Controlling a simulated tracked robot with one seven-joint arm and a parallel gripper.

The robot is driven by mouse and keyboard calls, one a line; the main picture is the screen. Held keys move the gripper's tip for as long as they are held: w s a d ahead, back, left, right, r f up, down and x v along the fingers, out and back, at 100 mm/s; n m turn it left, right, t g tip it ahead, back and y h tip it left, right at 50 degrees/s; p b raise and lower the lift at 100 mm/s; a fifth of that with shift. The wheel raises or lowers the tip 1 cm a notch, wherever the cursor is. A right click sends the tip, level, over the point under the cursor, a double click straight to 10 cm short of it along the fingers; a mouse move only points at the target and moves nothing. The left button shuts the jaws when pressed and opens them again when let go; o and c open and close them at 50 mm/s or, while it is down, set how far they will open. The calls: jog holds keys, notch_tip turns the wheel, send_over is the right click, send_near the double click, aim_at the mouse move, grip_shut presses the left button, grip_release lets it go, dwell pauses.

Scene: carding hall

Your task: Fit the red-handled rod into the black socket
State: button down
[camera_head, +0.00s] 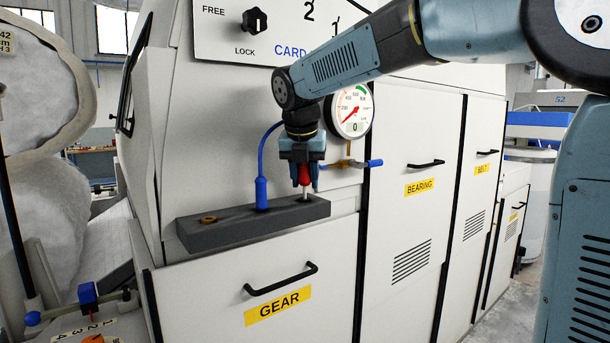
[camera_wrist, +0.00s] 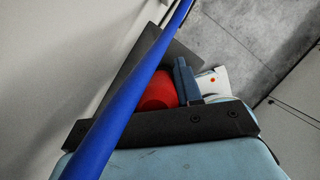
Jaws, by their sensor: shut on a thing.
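The red-handled rod shows below my gripper (camera_head: 304,180) in the head view; its red handle (camera_head: 304,174) is between the fingers and its pale metal shaft (camera_head: 306,192) points down, roughly upright. My gripper is shut on the handle. The shaft's lower end meets the right part of a dark grey block (camera_head: 240,229) in the picture; I cannot tell whether it is above, touching or in it. I cannot make out a separate black socket there. In the wrist view the red handle (camera_wrist: 158,92) is partly hidden by a blue cable and a finger.
A blue plug (camera_head: 261,192) with a blue cable (camera_head: 267,143) stands on the block left of my gripper; the cable crosses the wrist view. A brass ring (camera_head: 208,219) lies at the block's left end. A pressure gauge (camera_head: 353,112) and blue-handled valve (camera_head: 374,163) are close behind, right.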

jog(key=shift+f, duration=0.35)
jog(key=c, duration=0.7)
grip_release()
jog(key=v, duration=1.3)
jog(key=shift+s+r, duration=0.1)
jog(key=shift+r, duration=0.25)
jog(key=s+d+f+m, duration=0.7)
jog(key=f+m, duration=0.1)
jog(key=m, duration=0.3)
jog(key=s+d+f+m, duration=0.7)
jog(key=m, duration=0.4)
jog(key=s+d+f+m+t, duration=0.1)
jog(key=s+d+f+m, duration=0.6)
jog(key=m, duration=0.4)
jog(key=shift+d+f+m+y, duration=0.15)
jog(key=shift+f+m+y, duration=0.25)
jog(key=shift+f, duration=0.45)
